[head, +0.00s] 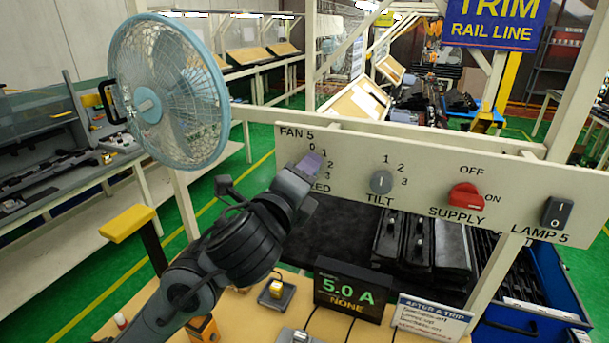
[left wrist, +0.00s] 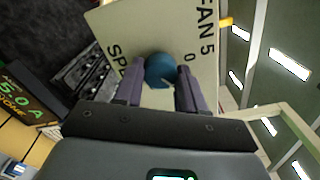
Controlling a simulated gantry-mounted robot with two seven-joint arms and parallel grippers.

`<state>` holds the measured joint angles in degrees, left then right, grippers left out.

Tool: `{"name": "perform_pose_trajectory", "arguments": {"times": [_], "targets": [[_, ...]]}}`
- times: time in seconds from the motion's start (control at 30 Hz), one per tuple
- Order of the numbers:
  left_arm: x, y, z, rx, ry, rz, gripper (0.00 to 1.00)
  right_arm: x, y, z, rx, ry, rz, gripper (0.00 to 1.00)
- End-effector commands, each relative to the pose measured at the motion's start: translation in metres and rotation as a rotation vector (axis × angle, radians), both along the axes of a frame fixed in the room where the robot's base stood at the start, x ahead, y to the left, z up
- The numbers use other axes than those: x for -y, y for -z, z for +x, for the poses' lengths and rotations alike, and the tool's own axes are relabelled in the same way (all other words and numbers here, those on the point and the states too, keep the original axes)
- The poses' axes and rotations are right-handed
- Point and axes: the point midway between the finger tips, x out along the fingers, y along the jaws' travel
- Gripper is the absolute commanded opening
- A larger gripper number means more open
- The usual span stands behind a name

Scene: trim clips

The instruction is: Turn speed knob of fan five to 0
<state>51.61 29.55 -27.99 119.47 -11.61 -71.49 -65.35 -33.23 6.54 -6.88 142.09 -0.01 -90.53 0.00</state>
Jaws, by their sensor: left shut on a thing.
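My left gripper (head: 312,162) reaches up to the panel (head: 430,150) at the FAN 5 speed dial, marked 0, 1, 2, 3. In the left wrist view its two purple fingers (left wrist: 160,88) are closed about the round blue speed knob (left wrist: 160,70), one on each side. In the head view the gripper covers the knob and part of the SPEED label, so I cannot tell which number it points to. The fan (head: 148,106), with a light blue rim and wire cage, stands left of the panel. My right gripper is in neither view.
Right of the dial the panel carries a grey TILT knob (head: 381,182), a red SUPPLY knob (head: 465,197) and a LAMP 5 rocker switch (head: 556,212). Below stand a display (head: 350,290) reading 5.0 A and NONE, and a white notice card (head: 432,317).

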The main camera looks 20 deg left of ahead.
Motion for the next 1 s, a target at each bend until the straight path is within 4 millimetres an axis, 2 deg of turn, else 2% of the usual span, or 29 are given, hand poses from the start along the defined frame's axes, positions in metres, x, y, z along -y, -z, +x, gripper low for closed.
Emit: {"name": "perform_pose_trajectory", "arguments": {"times": [0.7,1.0], "targets": [[0.0003,0.0004,0.0003,-0.014,-0.001,-0.672,0.09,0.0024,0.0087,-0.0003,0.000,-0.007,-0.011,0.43],[0.0001,-0.0006,0.0002,-0.018,-0.001,-0.879,0.09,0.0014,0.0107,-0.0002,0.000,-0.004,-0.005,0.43]]}}
